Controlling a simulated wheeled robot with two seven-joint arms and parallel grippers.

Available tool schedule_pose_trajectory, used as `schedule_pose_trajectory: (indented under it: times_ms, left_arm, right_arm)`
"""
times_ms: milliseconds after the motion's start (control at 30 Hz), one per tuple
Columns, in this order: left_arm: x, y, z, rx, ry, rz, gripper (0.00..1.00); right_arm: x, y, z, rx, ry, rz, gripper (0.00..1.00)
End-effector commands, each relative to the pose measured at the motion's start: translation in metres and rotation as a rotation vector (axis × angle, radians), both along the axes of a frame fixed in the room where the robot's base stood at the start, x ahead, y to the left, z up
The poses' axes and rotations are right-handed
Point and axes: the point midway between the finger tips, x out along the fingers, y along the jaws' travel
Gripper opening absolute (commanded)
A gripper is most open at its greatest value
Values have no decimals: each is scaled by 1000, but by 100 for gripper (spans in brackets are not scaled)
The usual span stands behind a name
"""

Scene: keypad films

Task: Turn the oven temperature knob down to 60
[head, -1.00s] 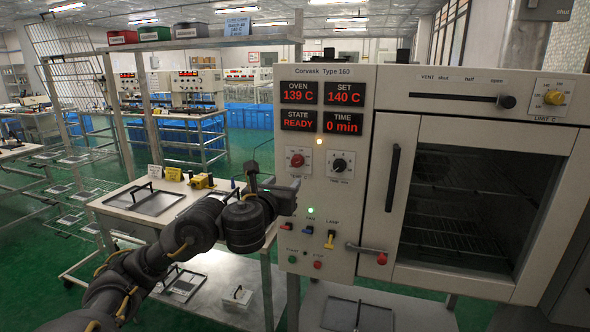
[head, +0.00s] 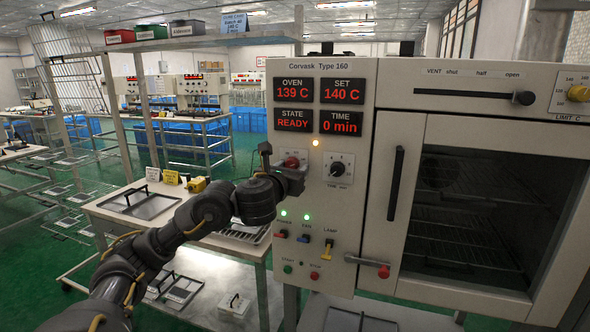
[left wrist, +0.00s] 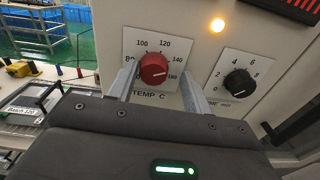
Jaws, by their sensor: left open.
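The red temperature knob (left wrist: 153,69) sits on a white dial plate marked "TEMP C", in the left wrist view. Its white pointer line points to the right side of the scale, around 140 to 160. In the head view the knob (head: 291,162) is partly covered by my left gripper (head: 287,172). My left gripper (left wrist: 158,76) is open, with one finger on each side of the knob; contact cannot be told. The SET display (head: 342,91) reads 140 C and the OVEN display (head: 294,90) reads 139 C. My right gripper is out of view.
The black time knob (head: 338,169) is just right of the red knob. Below are coloured switches (head: 304,238), start and stop buttons, and the red-tipped door handle lever (head: 383,271). A bench with a tray (head: 140,200) stands left of the oven.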

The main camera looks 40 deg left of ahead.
Motion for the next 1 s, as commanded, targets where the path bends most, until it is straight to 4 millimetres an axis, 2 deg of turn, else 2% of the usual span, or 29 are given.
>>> schedule_pose_trajectory:
  times_ms: [333,667,1000]
  left_arm:
    - [-7,12,0,-3,-1,18,48]
    - [-7,12,1,-4,-4,19,5]
    - [-6,11,2,-56,-22,17,5]
  right_arm:
    - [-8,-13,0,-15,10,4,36]
    - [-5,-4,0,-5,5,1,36]
    - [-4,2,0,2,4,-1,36]
